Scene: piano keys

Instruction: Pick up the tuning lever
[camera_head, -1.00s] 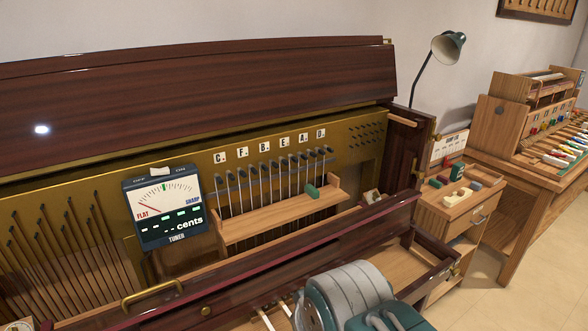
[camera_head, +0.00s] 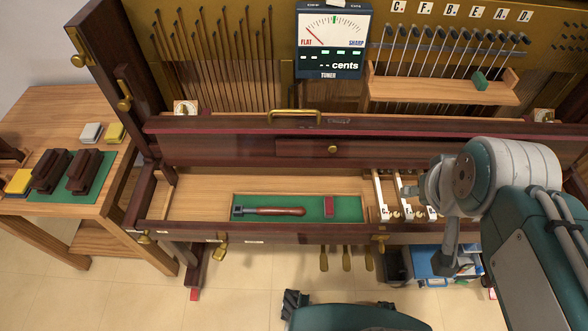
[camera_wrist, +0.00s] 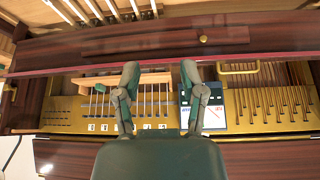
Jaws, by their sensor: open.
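The tuning lever (camera_head: 275,211) lies on a green felt mat (camera_head: 312,203) in the piano's open key area, in the head view. It has a brown wooden handle pointing right and a dark metal head at the left. My gripper (camera_wrist: 160,68) is open and empty in the wrist view, its two fingers spread apart. It faces the piano front with the view upside down, and the lever does not show there. In the head view my arm is to the right of the lever, well apart from it; the fingers are hard to make out.
A few white keys (camera_head: 381,194) stand farther right. A tuner (camera_head: 333,42) and a wooden rack (camera_head: 440,91) are above. A side table (camera_head: 60,110) with brushes stands left.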

